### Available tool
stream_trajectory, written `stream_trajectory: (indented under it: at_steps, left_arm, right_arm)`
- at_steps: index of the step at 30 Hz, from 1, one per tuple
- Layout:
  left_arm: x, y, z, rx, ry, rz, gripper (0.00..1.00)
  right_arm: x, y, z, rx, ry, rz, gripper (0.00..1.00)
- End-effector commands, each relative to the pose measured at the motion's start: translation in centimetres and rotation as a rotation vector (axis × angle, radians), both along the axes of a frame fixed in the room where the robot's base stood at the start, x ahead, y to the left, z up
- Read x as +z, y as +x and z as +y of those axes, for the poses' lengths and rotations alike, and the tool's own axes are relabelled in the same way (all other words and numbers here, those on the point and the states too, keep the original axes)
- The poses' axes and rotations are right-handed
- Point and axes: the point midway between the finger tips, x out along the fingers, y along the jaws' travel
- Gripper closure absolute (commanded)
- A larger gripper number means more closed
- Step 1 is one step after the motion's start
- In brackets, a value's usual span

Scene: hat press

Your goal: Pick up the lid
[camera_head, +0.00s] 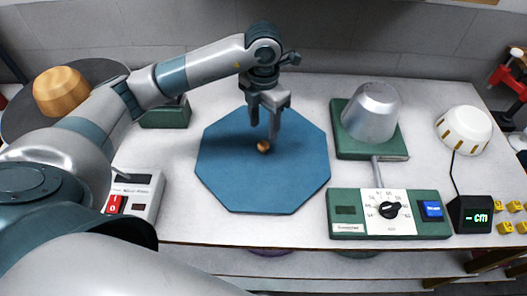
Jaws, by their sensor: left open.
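The lid (232,175) seems to be the flat blue octagonal panel lying in the middle of the white table. A small round wooden knob (263,147) sits near its centre. My left gripper (263,132) points down over the lid with its fingers apart. Its fingertips are close to the knob, and I cannot tell whether they touch it or stand around it. Nothing is seen held. My right gripper is not in view.
A green base with a metal dome (372,112) stands right of the lid. A green control panel (388,213) with a dial is at the front right. A white switch box (133,195) is at the left. A cream dome (463,130) and small black display (470,214) are at far right.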

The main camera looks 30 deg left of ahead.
Motion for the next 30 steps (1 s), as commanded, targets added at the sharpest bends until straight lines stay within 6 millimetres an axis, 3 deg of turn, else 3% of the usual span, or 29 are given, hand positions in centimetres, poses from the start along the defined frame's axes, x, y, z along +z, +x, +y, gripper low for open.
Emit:
stream_trajectory:
  at_steps: [8, 21, 30]
  left_arm:
    - [-0.3, -0.2, 0.0, 0.000, 0.001, 0.002, 0.52]
    - [-4.6, -1.0, -0.5, 0.001, 0.000, 0.003, 0.52]
    - [-5.2, -1.0, -0.5, 0.000, 0.000, 0.000, 0.52]
  right_arm:
    - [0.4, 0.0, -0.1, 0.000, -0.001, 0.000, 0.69]
    - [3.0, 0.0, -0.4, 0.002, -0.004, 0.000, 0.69]
    - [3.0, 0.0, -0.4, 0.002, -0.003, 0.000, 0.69]
